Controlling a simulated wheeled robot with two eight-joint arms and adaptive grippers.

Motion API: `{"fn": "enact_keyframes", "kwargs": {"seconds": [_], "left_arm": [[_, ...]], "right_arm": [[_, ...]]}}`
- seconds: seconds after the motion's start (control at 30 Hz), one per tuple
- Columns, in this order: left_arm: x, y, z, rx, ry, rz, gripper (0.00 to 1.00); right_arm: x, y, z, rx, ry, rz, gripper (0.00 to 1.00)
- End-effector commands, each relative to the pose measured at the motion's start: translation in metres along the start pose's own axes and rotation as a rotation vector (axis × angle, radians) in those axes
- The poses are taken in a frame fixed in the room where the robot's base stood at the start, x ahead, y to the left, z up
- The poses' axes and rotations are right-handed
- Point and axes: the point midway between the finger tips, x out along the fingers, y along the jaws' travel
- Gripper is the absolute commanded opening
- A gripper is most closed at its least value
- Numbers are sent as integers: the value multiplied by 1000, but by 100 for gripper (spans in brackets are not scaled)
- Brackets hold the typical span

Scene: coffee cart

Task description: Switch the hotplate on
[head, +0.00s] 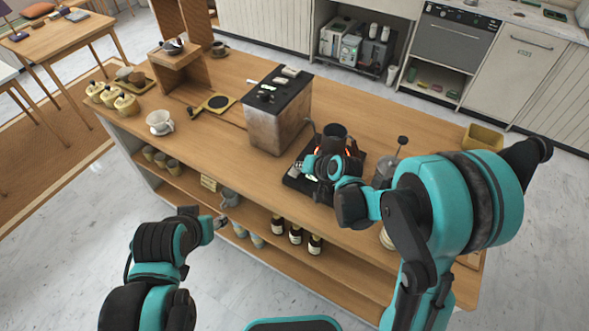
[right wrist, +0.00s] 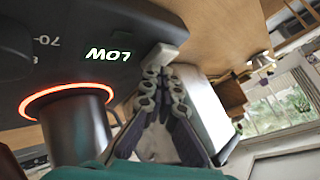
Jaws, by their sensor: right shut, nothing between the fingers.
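The black hotplate (head: 293,182) lies on the wooden counter, partly hidden by my right arm. A dark pot (head: 335,135) stands on or behind it, with an orange glow beside it. In the right wrist view, the hotplate's dark panel (right wrist: 90,25) shows lit green letters reading LOW. A dark knob (right wrist: 78,130) there has a glowing red-orange ring around its base. My right gripper (head: 303,170) is shut and empty at the hotplate's front. Its fingers (right wrist: 163,68) are close to the panel beside the knob; contact is unclear. My left gripper (head: 222,222) is in front of the counter, its fingers too small to read.
A metal coffee machine (head: 278,115) stands left of the hotplate. A metal pot with a dark knob (head: 385,170) stands close on its right, by my right arm. A white cup (head: 160,122) is far left. Bottles (head: 296,234) stand on the lower shelf. Counter behind is mostly clear.

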Motion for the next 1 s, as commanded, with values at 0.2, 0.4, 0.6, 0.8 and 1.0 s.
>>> {"fn": "enact_keyframes", "kwargs": {"seconds": [0.2, 0.4, 0.6, 0.8, 1.0], "left_arm": [[-7, 0, -5, 0, 0, 0, 48], [-6, 0, -4, 0, 0, 0, 48], [-9, 0, -7, 0, 0, 0, 48], [-23, 0, -16, 0, 0, 0, 48], [-36, 0, -26, 0, 0, 0, 48]], "right_arm": [[-8, -6, -6, 0, 0, 0, 0], [-8, -6, -6, 0, 0, 0, 0], [-11, -8, -8, 0, 0, 0, 0], [-26, -19, -18, 0, 0, 0, 0], [-40, -30, -30, 0, 0, 0, 0]]}}
